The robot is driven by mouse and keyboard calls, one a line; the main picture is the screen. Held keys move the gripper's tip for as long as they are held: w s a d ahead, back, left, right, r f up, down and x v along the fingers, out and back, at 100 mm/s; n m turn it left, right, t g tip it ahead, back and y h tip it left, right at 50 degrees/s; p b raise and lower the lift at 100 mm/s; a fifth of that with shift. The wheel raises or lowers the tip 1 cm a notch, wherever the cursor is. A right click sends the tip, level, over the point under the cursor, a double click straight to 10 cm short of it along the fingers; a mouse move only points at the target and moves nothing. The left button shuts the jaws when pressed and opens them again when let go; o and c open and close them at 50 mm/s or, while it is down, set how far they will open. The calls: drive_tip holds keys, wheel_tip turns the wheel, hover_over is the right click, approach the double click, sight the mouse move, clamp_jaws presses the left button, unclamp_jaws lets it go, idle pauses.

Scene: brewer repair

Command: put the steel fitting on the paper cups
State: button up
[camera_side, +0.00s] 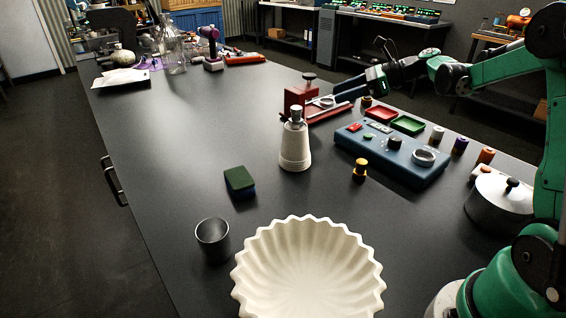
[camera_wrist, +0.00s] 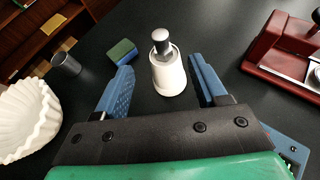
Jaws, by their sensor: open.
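A tapered white stack of upturned paper cups (camera_side: 295,150) stands near the middle of the dark table; it also shows in the wrist view (camera_wrist: 170,76). The steel fitting (camera_side: 296,113), a small grey cylinder, sits upright on top of the stack; the wrist view shows it with a darker, shiny end (camera_wrist: 161,40). My gripper (camera_side: 322,103) is open and empty, to the right of the fitting and apart from it. In the wrist view its two blue fingers show either side of the stack, with nothing between them touching.
A red press-like device (camera_side: 297,97) stands just behind the stack. A blue control box (camera_side: 392,153) lies to the right, with a yellow-topped piece (camera_side: 360,170) in front. A green sponge (camera_side: 239,181), a dark cup (camera_side: 212,240) and a fluted white bowl (camera_side: 308,270) are nearer.

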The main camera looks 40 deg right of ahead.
drive_tip(key=s+a+f+n+g+h, duration=0.2)
drive_tip(key=s+a+n+h, duration=0.6)
drive_tip(key=n, duration=2)
drive_tip(key=s+a+f, duration=0.1)
drive_tip(key=s+a, duration=0.5)
drive_tip(key=shift+s+a+f+g, duration=0.2)
drive_tip(key=shift+a+f+g, duration=0.05)
drive_tip(key=shift+a+g, duration=0.1)
